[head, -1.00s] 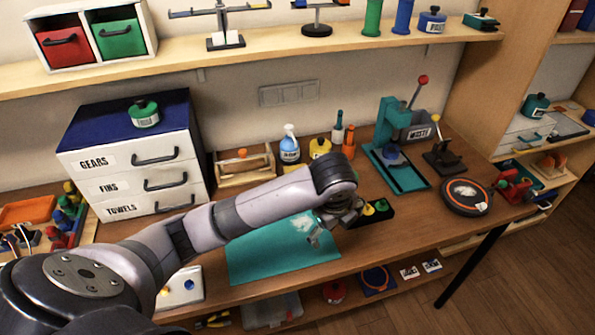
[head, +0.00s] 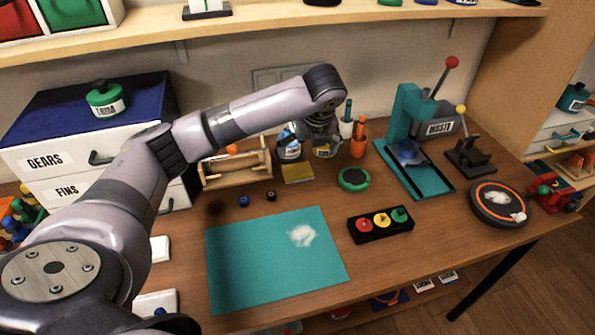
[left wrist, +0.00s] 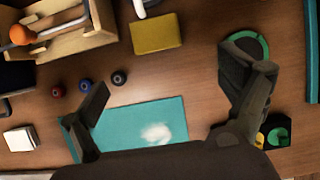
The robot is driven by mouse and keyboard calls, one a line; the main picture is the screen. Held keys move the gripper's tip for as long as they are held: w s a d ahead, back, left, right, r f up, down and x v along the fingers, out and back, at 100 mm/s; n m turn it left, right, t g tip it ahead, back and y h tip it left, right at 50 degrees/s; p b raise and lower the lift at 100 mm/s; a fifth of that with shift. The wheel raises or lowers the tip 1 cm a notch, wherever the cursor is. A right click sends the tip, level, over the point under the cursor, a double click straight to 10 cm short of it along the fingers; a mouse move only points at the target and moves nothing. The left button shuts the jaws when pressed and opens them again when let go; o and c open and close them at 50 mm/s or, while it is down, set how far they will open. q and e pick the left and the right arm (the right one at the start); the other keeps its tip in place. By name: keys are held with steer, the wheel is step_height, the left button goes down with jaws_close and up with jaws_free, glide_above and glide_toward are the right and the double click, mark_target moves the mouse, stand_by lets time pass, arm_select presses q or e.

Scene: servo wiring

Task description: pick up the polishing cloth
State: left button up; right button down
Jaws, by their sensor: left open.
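A flat mustard-yellow square (head: 298,172), which looks like the folded polishing cloth, lies on the wooden table behind the teal mat (head: 235,265). In the left wrist view the yellow cloth (left wrist: 157,34) lies at the upper middle, fully visible. My left gripper (head: 318,138) is above the back of the table, partly hidden by its own arm, over the bottles. Its fingers are spread wide and empty in the left wrist view (left wrist: 172,75), apart from the cloth. My right gripper is not in view.
A white smudge (head: 302,235) marks the mat. A wooden tray (head: 238,170) stands left of the cloth, a green round item (head: 354,179) to its right. A black box with coloured discs (head: 380,224) and a teal press (head: 415,150) stand further right.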

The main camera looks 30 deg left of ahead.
arm_select(q)
glide_toward(297, 170)
steer(key=shift+w+d+f+p, duration=0.1)
steer(key=shift+w+f+p, duration=0.25)
steer(key=shift+f, duration=0.45)
steer(key=shift+x, duration=1.05)
steer(key=shift+w+f, duration=0.1)
steer(key=shift+f, duration=0.1)
steer(key=x, duration=0.2)
steer(key=p+x, duration=0.1)
steer(key=x, duration=0.1)
steer(key=shift+a+r, duration=0.15)
steer(key=shift+a, duration=0.25)
steer(key=shift+a+f, duration=0.15)
steer(key=shift+f, duration=0.3)
steer(key=shift+c, duration=0.6)
steer(key=c, duration=0.9)
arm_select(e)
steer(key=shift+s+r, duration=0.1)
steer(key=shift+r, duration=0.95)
